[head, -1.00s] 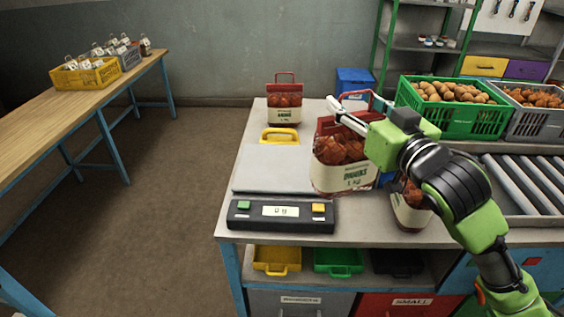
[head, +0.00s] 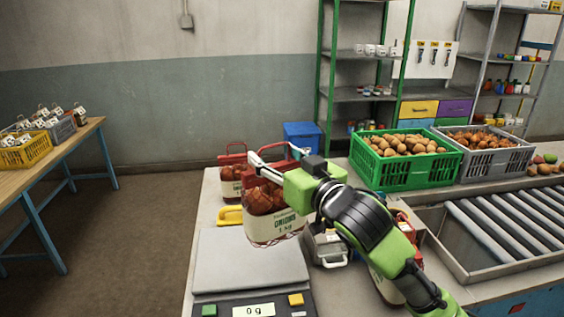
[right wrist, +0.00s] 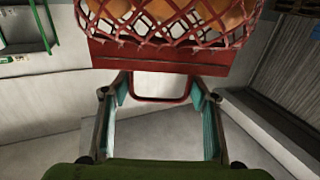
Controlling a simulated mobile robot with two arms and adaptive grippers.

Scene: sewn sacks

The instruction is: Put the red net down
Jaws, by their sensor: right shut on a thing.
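A red net (head: 265,200) of onions with a cream label reading "ONIONS 1 kg" hangs at my right gripper (head: 277,160), beside the far right part of the scale. The gripper is shut on its red handle. In the right wrist view the red handle (right wrist: 160,99) lies between the fingers (right wrist: 161,92), with the netting (right wrist: 170,25) above. I cannot tell whether its bottom touches anything. The scale (head: 242,260) has a bare grey plate and its display reads 0 g. My left gripper is not in view.
Another red net (head: 233,172) stands behind the held one, and one more is partly hidden by my arm. A grey metal object (head: 328,247) is close on the right. A green crate (head: 405,173), a grey crate (head: 478,164) and a roller conveyor (head: 500,235) lie further right.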

